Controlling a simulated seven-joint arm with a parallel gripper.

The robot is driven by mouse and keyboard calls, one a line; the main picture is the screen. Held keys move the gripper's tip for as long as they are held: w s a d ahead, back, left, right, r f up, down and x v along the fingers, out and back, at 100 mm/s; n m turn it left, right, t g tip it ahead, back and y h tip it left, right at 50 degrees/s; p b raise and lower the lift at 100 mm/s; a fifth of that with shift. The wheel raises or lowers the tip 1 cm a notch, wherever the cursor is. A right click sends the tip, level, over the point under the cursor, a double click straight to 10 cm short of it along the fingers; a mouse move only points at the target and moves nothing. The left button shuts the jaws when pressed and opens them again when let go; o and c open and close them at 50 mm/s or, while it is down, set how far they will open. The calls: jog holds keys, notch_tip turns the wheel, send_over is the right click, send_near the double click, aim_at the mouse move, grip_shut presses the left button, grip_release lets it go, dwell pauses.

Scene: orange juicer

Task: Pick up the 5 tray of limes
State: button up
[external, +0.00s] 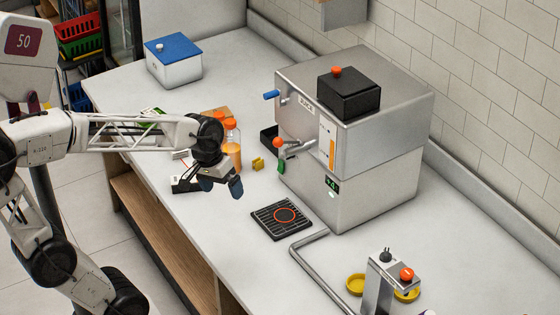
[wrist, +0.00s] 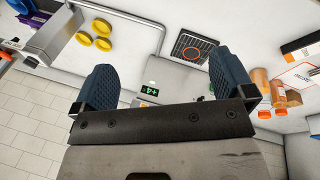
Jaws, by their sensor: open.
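I cannot make out a tray of limes in either view. A small green item (external: 152,113) on the counter behind my arm in the external view is partly hidden, and I cannot tell what it is. My gripper (external: 236,188) hangs above the counter, left of the juicer and near the black square mat. In the wrist view my gripper (wrist: 165,82) shows two dark blue fingers spread wide apart. No object is held between them.
The steel juicer (external: 390,130) stands at the back. A black mat (external: 283,219) with an orange ring lies before it. Orange juice bottles (external: 232,150) stand behind my gripper. A blue-lidded box (external: 174,70) is far left. A metal rail (external: 325,265) runs right of the mat.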

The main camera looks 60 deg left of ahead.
jog(key=w+a+n+t+h, duration=0.1)
jog(key=w+a+n+h, duration=0.1)
jog(key=w+a+n, duration=0.5)
jog(key=w+a+f+n+t, duration=0.2)
jog(key=w+a+n, duration=0.15)
jog(key=a, duration=0.65)
jog(key=w+a+f+n+t+h, duration=0.1)
jog(key=w+a+f+n, duration=0.3)
jog(key=a, duration=0.6)
jog(key=w+a+f+n+t, duration=0.1)
jog(key=w+a+n+t, duration=0.3)
jog(key=a, duration=0.6)
jog(key=s+a+f+n+t+y, duration=0.1)
jog(key=s+a+f+n, duration=0.4)
jog(key=a, duration=0.9)
jog(key=s+a+f+n+t+y, duration=0.1)
jog(key=s+a+f+n+y, duration=0.3)
jog(key=a, duration=1.1)
jog(key=s+a+f+n+t+y, duration=0.1)
jog(key=s+a+f+n, duration=0.5)
jog(key=a, duration=0.8)
jog(key=shift+s+a+f+y, duration=0.15)
jog(key=shift+s+f+y, duration=0.1)
jog(key=shift+f, duration=0.4)
jog(key=shift+s+a+f+y, duration=0.1)
jog(key=shift+s+f+y, duration=0.15)
jog(key=shift+f, duration=0.35)
jog(key=shift+s+a+f+y, duration=0.15)
jog(key=shift+f+y, duration=0.15)
jog(key=shift+f, duration=0.35)
